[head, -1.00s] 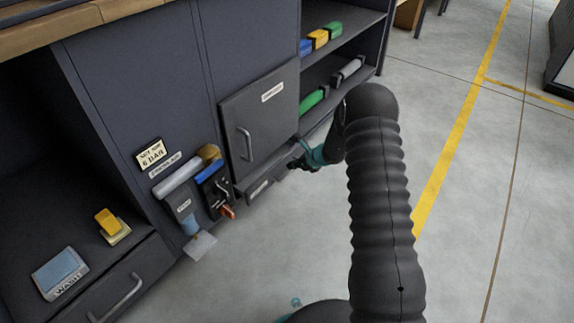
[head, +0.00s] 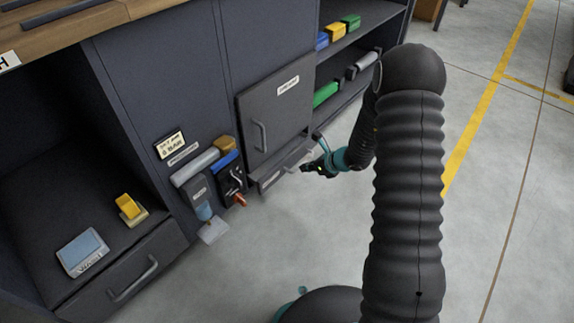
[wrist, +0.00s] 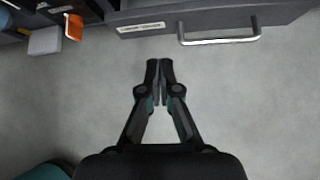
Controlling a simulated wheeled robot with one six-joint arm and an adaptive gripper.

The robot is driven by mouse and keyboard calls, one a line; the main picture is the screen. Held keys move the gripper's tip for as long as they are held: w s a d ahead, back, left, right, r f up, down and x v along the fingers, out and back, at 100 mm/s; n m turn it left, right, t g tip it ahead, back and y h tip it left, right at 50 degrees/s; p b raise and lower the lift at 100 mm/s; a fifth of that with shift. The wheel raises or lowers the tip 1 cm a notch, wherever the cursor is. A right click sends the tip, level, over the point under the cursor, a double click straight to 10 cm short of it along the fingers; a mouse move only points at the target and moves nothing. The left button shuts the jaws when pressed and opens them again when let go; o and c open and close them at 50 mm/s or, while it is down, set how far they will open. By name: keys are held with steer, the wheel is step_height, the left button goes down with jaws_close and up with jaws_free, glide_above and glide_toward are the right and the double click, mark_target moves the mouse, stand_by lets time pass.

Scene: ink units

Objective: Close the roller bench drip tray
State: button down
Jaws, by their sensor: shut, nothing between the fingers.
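The drip tray (head: 271,181) is a dark, low drawer under the cabinet door in the head view. It appears to stand out a little from the cabinet. In the wrist view its front (wrist: 268,14) runs along the top, with a white label and a pale bar handle (wrist: 220,41). My gripper (head: 308,168) is in front of the tray at its handle end in the head view. In the wrist view my gripper (wrist: 159,65) is shut and empty over the floor, its fingertips below the front, left of the handle, apart from both. The tray's inside is mostly hidden.
A grey cabinet door (head: 275,112) is above the tray. Left of it hang a blue-topped tool holder (head: 231,180) and a grey cylinder unit (head: 195,168). Another drawer (head: 125,275) is at lower left. The floor (head: 260,260) in front is clear.

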steer(key=s, duration=0.3)
glide_toward(275, 172)
steer(key=shift+n+t, duration=0.4)
steer(key=a+f, duration=0.1)
steer(key=w+a+f, duration=0.1)
steer(key=f, duration=0.2)
steer(key=shift+w+a+f+b, duration=0.15)
steer(key=shift+a+f+b, duration=0.1)
steer(key=shift+a+b, duration=0.15)
steer(key=shift+w+a, duration=0.45)
steer(key=shift+a, duration=0.1)
